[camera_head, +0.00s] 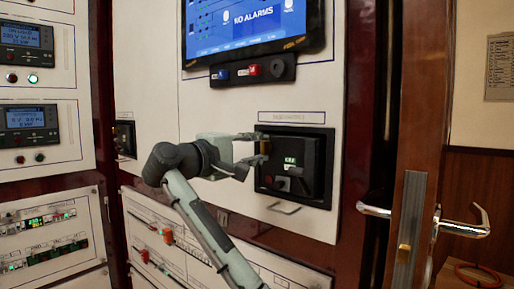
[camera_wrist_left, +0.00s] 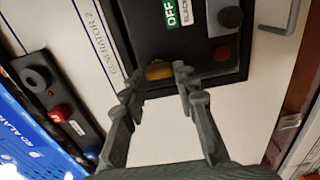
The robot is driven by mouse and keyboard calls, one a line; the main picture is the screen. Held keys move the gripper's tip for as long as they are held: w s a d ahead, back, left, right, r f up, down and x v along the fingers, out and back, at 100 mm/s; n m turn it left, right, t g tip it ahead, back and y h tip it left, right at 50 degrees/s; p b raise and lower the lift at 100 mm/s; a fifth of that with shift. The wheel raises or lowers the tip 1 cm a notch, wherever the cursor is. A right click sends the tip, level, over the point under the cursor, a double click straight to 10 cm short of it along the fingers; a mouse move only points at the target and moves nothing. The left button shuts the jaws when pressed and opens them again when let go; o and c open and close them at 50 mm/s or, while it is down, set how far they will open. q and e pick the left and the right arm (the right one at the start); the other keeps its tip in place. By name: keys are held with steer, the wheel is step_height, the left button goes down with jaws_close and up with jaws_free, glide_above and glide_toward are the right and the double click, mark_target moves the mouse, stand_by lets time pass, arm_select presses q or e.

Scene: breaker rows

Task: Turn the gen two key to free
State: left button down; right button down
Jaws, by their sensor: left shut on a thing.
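The gen two key is a small brass-yellow piece (camera_wrist_left: 158,70) on a black recessed panel (camera_wrist_left: 200,72), beside the label "GENERATOR 2" (camera_wrist_left: 92,38) in the left wrist view. In the head view the key (camera_head: 265,147) shows at the upper left of the black panel (camera_head: 318,170). My left gripper (camera_head: 256,149) reaches in from the left. In the left wrist view its fingertips (camera_wrist_left: 158,80) are on either side of the key, shut on it and partly hiding it. The key's exact angle and its position marks cannot be read. My right gripper is not in view.
The panel also has a green "OFF" indicator (camera_wrist_left: 178,12), a black knob (camera_wrist_left: 230,17) and a red button (camera_wrist_left: 222,52). A metal handle (camera_head: 284,208) sticks out below. A screen reading "NO ALARMS" (camera_head: 250,25) hangs above. An open door with a lever handle (camera_head: 465,225) stands right.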

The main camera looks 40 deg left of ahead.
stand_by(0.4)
arm_select(q)
steer(key=c, duration=1.2)
jaws_free()
steer(key=shift+o, duration=0.2)
steer(key=shift+s, duration=0.15)
steer(key=s, duration=1.1)
steer(key=shift+s+a, duration=0.35)
steer(key=shift+a, duration=0.1)
